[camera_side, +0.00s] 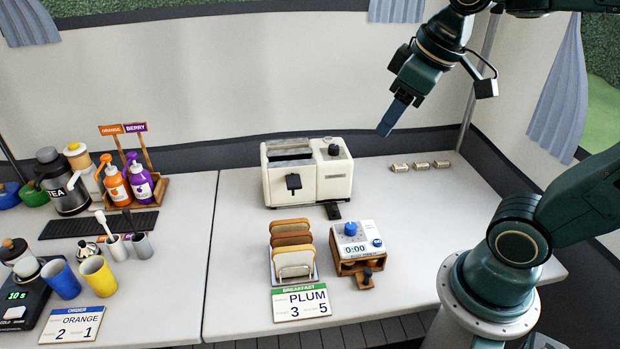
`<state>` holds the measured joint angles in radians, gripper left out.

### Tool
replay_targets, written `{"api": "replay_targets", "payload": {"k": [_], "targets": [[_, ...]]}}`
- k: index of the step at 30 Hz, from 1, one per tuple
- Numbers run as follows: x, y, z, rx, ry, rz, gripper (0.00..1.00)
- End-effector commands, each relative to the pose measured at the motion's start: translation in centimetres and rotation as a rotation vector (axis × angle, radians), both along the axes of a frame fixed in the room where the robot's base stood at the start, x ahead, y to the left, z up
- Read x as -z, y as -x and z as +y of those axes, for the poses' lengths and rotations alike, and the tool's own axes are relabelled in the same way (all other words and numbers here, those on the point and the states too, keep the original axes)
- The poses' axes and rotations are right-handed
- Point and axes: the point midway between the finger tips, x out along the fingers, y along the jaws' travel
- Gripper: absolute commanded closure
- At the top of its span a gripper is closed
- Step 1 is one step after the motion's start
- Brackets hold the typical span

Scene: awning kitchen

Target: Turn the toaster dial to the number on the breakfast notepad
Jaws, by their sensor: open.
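The cream toaster (300,182) stands at the back middle of the table, with a dark lever on its front. A dark round knob (334,150) sits on its top right; its setting is too small to read. The breakfast notepad (301,303) lies at the front edge with a green header, the word PLUM and the numbers 3 and 5. The small print beside the numbers is hard to read. My gripper (386,129) hangs in the air to the right of the toaster, pointing down and left, open and empty, apart from everything.
A toast rack with slices (291,236) and a timer with a blue knob reading 0:00 (356,246) stand in front of the toaster. Several small blocks (421,165) lie at the back right. Bottles, cups and an order card (72,325) fill the left. The right middle is clear.

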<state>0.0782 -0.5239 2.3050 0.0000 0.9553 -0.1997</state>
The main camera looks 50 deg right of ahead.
Motion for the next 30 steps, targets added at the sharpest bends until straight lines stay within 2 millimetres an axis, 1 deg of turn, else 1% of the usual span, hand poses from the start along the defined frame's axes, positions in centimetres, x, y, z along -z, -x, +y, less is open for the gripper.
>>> {"api": "replay_targets", "payload": {"k": [1, 8, 14, 23, 30], "targets": [[-0.2, -1.1, -0.5, -0.013, 0.01, 0.018, 0.5], [-1.0, -5.5, -2.6, -0.096, 0.055, 0.088, 0.5], [-0.9, -9.4, -4.9, -0.171, 0.084, 0.151, 0.5], [0.7, -14.9, -9.2, -0.29, 0.107, 0.24, 0.5], [3.1, -18.7, -13.1, -0.389, 0.109, 0.308, 0.5]]}}
